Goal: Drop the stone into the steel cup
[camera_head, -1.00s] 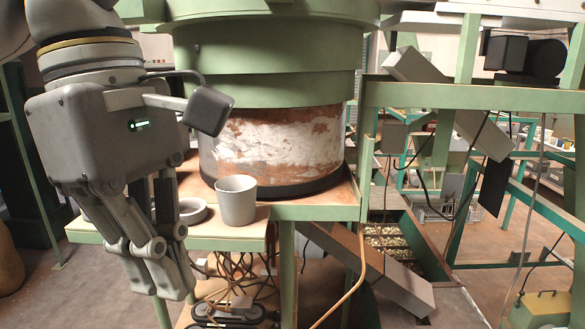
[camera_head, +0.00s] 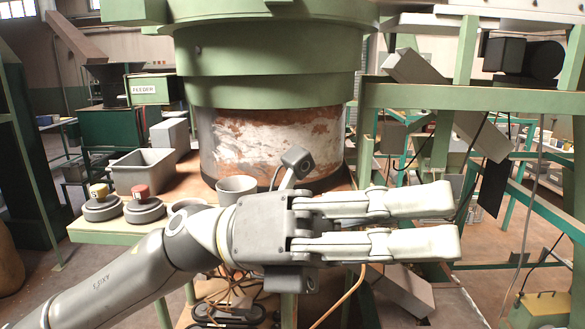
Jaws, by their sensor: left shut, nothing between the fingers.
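The grey cup (camera_head: 237,188) stands upright on the green-edged shelf in front of the big green bowl machine. Its lower part is hidden behind my left gripper and wrist, and I cannot see into its bottom. My left gripper (camera_head: 447,221) is in front of the shelf, pointing right, its fingertips well to the right of the cup. It is shut, with nothing held. I cannot make out a stone anywhere in view. My right gripper is not in view.
A green frame (camera_head: 470,98) stands at the right.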

